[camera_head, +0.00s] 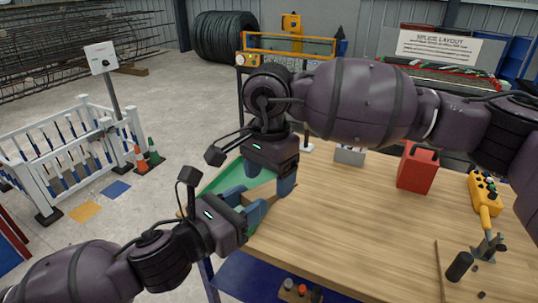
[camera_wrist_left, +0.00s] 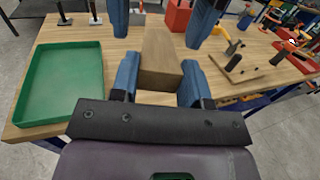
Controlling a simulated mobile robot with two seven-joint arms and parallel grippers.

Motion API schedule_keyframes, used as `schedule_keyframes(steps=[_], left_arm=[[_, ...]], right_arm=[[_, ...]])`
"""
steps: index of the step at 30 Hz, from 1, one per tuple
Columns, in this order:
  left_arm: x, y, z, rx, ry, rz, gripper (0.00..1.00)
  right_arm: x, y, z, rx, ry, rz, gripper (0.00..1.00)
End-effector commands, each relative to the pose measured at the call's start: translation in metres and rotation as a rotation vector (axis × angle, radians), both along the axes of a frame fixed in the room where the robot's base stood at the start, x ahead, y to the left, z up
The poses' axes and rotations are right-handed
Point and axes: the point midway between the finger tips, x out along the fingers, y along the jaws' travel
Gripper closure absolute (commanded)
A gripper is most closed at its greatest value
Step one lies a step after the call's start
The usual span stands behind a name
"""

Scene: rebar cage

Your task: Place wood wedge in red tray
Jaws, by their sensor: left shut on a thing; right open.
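A wood wedge (camera_head: 262,191) is held between the blue fingers of my left gripper (camera_head: 247,204), just above the wooden table. In the left wrist view the wedge (camera_wrist_left: 160,58) points away from my left gripper (camera_wrist_left: 158,88). My right gripper (camera_head: 267,176) comes from above and is open, its fingers on either side of the wedge's far part; I cannot tell if they touch it. A green tray (camera_wrist_left: 62,108) lies to the left of the wedge, partly hidden by my grippers in the head view.
The wooden table (camera_head: 340,230) is clear in the middle. A grey holder (camera_head: 350,156) stands at its far edge. A yellow pendant control (camera_head: 484,192) and a dark tool (camera_head: 460,266) lie at the right. White fencing (camera_head: 70,150) and cones stand on the floor at left.

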Motion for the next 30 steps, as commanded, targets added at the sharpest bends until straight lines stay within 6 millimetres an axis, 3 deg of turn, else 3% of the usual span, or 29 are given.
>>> schedule_keyframes(steps=[6, 17, 28, 29, 30], left_arm=[[0.0, 0.0, 0.0, 0.0, 0.0, 0.0, 0.81], [0.0, 0.0, 0.0, 0.0, 0.0, 0.0, 0.81], [-0.001, -0.001, 0.0, -0.001, 0.0, -0.003, 0.81], [-0.001, -0.001, 0.0, -0.001, 0.0, -0.003, 0.57], [-0.001, -0.001, 0.0, -0.001, 0.0, -0.003, 0.5]], right_arm=[[0.0, 0.0, -0.019, 0.001, 0.001, 0.0, 0.28], [0.0, 0.0, -0.023, 0.0, 0.0, 0.0, 0.28], [0.0, 0.0, -0.022, 0.002, 0.0, 0.0, 0.81], [0.0, 0.001, -0.022, 0.002, 0.0, 0.0, 0.81], [0.0, 0.001, -0.022, 0.002, 0.0, 0.0, 0.85]])
